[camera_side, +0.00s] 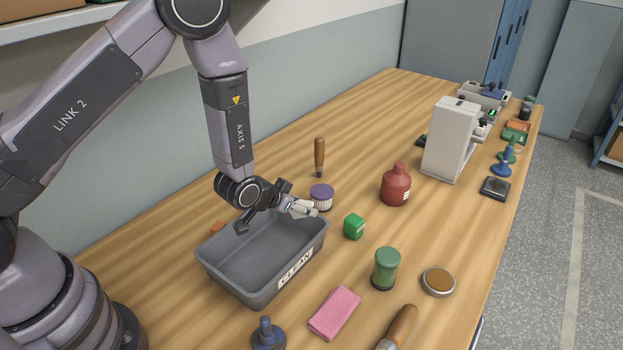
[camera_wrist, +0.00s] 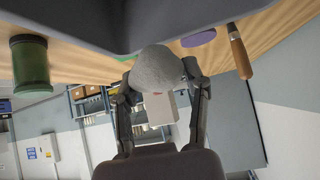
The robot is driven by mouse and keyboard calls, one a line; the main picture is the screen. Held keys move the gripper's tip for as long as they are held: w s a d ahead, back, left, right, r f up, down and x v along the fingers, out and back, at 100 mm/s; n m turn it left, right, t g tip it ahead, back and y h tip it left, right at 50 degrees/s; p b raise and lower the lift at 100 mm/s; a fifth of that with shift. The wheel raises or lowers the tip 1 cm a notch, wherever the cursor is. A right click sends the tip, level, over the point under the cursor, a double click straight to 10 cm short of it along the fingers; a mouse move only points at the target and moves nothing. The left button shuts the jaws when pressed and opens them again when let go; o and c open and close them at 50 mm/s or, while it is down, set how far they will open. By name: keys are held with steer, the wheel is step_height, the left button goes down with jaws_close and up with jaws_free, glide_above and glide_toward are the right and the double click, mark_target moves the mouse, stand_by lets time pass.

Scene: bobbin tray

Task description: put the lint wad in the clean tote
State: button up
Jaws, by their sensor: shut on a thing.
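The lint wad (camera_wrist: 156,68) is a rounded grey lump in the wrist view. My gripper (camera_wrist: 160,82) is shut on it, with one finger on each side. The clean tote (camera_side: 214,272) is a grey open box with a CLEAN label on its front, and its dark grey wall also fills the top of the wrist view (camera_wrist: 120,20). In the side view my gripper (camera_side: 268,210) is at the tote's back part, by the rim. The visible tote floor looks empty.
A purple-topped jar (camera_side: 321,197) and a green box (camera_side: 354,226) stand close to the tote's right side. A pink cloth (camera_side: 334,313) and a blue-grey knobbed object (camera_side: 267,335) lie in front. A red bottle (camera_side: 396,185) and a green jar (camera_side: 386,268) stand farther right.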

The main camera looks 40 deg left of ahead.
mark_target(293, 236)
steer(key=a+f, duration=0.1)
steer(key=f, duration=0.2)
steer(key=s+a+f, duration=0.1)
steer(key=f, duration=0.1)
steer(key=s+a+f, duration=0.1)
steer(key=f, duration=0.2)
steer(key=shift+s+a+f, duration=0.15)
steer(key=shift+f, duration=0.2)
steer(key=shift+f, duration=0.15)
steer(key=o, duration=0.7)
steer(key=shift+o, duration=0.2)
